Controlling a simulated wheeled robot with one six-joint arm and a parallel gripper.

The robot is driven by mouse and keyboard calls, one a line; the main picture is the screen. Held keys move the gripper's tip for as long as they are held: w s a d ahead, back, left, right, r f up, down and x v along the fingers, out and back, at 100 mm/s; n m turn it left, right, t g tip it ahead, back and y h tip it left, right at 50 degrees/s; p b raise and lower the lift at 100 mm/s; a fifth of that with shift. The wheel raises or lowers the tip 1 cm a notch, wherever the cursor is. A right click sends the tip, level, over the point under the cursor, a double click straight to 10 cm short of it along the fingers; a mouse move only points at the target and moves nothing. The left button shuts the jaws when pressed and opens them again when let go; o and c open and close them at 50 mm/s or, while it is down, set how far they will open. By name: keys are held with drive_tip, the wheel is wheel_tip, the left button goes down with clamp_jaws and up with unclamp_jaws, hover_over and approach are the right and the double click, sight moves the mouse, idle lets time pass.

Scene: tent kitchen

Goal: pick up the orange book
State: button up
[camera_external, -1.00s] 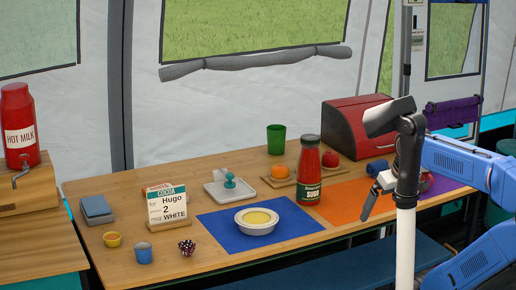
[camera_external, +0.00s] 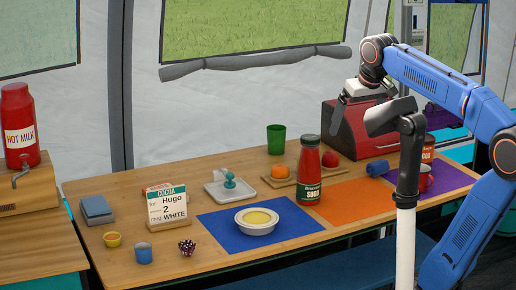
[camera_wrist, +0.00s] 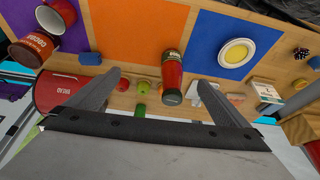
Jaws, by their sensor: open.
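A grey-blue, book-like block (camera_external: 97,210) lies at the table's left end. My gripper (camera_external: 345,112) is raised in front of the red bread bin. In the wrist view, my gripper (camera_wrist: 158,80) has its fingers spread wide, with nothing held between them.
A red sauce bottle (camera_external: 309,170) stands between the blue mat (camera_external: 215,222) and the orange one. The red bread bin (camera_external: 345,135) is at the back right. A red mug (camera_external: 426,182) is on the purple mat (camera_external: 452,182).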

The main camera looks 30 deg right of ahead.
drive_tip(key=w+a+r, duration=0.2)
drive_tip(key=w+a, duration=1.7)
drive_tip(key=w, duration=0.1)
drive_tip(key=w+a+f, duration=0.3)
drive_tip(key=a, duration=0.6)
drive_tip(key=w+a+f+n, duration=0.1)
drive_tip(key=w+a+f, duration=0.15)
drive_tip(key=a, duration=0.55)
drive_tip(key=w+a+f, duration=0.2)
drive_tip(key=w+a, duration=0.2)
drive_tip(key=a, duration=0.5)
drive_tip(key=x, duration=0.7)
drive_tip(key=s+x, duration=0.1)
drive_tip(key=x, duration=1.4)
drive_tip(key=shift+s+f, duration=0.35)
drive_tip(key=shift+f, duration=0.15)
drive_tip(key=c, duration=1.2)
